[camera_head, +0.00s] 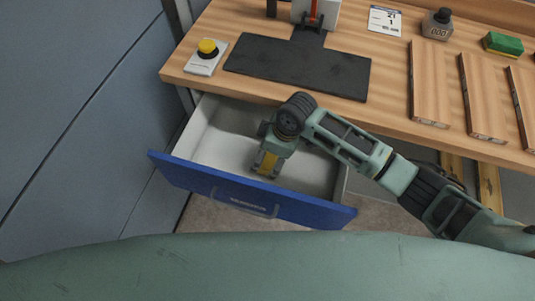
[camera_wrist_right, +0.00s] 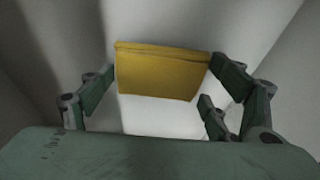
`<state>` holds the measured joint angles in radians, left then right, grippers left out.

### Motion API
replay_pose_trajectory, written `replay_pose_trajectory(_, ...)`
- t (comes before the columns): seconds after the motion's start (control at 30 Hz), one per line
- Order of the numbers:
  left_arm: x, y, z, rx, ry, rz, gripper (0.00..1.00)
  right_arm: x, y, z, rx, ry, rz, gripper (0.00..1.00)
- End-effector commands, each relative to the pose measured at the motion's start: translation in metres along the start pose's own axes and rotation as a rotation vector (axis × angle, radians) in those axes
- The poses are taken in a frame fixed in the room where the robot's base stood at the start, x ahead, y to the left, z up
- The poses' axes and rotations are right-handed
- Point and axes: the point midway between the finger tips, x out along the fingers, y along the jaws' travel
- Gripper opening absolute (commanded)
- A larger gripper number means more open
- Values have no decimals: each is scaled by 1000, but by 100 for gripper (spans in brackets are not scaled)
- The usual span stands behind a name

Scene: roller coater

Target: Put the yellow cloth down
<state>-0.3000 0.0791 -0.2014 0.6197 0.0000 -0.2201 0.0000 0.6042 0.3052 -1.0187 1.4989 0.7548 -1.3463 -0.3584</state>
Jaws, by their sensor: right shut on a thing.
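The yellow cloth (camera_wrist_right: 160,72) looks like a folded flat piece and is held between the fingers of my right gripper (camera_wrist_right: 165,85) in the right wrist view. In the head view a strip of the cloth (camera_head: 269,163) shows between the fingers of the right gripper (camera_head: 267,166), which points down inside the open drawer (camera_head: 212,147). I cannot tell whether the cloth touches the drawer bottom. My left gripper is not in view.
The drawer has a blue front (camera_head: 250,197) and pale inside walls; its floor around the gripper looks empty. Above it, the wooden table (camera_head: 391,85) holds a black mat (camera_head: 300,68), a yellow-topped button box (camera_head: 206,56), wooden boards (camera_head: 428,85), a bottle (camera_head: 437,25) and a green sponge (camera_head: 502,43).

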Motion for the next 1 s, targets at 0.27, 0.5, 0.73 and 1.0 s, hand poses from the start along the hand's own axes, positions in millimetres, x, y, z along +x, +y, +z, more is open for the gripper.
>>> replay_pose_trajectory(0.27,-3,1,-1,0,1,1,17,13,2,-1,0,0,1,57)
replay_pose_trajectory(0.5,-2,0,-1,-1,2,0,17,16,1,0,0,-1,0,57)
replay_pose_trajectory(0.73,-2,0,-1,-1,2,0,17,15,1,0,0,-1,0,100)
replay_pose_trajectory(1.0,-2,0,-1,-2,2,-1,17,15,1,0,0,-1,0,100)
